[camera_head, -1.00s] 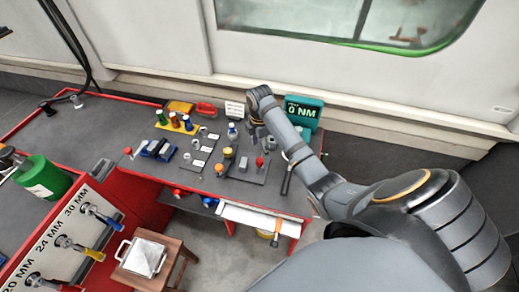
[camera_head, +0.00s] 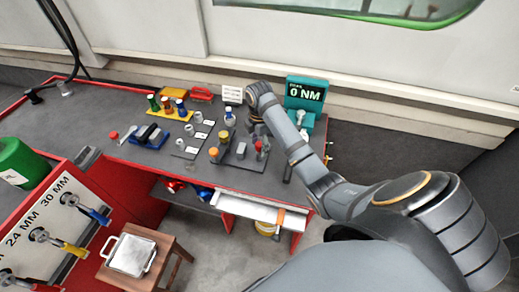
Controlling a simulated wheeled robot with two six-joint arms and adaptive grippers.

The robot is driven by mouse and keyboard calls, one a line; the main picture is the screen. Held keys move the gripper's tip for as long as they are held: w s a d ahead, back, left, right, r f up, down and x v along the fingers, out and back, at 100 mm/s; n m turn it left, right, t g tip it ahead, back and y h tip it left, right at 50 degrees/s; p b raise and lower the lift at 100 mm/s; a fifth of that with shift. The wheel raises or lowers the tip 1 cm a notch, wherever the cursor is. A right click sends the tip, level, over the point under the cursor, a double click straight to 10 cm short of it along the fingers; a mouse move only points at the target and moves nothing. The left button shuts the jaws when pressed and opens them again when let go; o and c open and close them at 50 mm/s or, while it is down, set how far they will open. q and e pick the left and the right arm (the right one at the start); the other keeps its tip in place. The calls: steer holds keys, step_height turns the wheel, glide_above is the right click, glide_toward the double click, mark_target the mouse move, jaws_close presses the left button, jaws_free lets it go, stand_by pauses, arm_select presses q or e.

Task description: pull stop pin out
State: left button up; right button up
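A dark plate (camera_head: 238,160) on the grey bench carries small fittings. They include a red-topped piece (camera_head: 262,147), an orange-topped piece (camera_head: 214,154) and a yellow-topped piece (camera_head: 225,136). I cannot tell which of these, if any, is the stop pin. My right arm reaches in from the right over the bench. My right gripper (camera_head: 257,130) points down at the back of the plate, close to the red-topped piece. Its fingertips are small and partly hidden by the wrist, so its opening and any contact are unclear. My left gripper is out of view.
A teal torque display (camera_head: 303,94) reading 0 NM stands behind my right arm. A white card (camera_head: 232,94), a yellow tray (camera_head: 172,114) of coloured bottles and a blue holder (camera_head: 149,137) share the bench (camera_head: 95,119). A stool (camera_head: 157,262) stands in front.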

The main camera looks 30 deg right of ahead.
jaws_close()
steer(key=shift+r+p, duration=0.55)
steer(key=shift+p, duration=0.6)
stand_by(0.4)
steer(key=shift+r, duration=0.15)
steer(key=shift+r+p, duration=3.95)
steer(key=shift+p, duration=0.95)
steer(key=shift+f, duration=0.1)
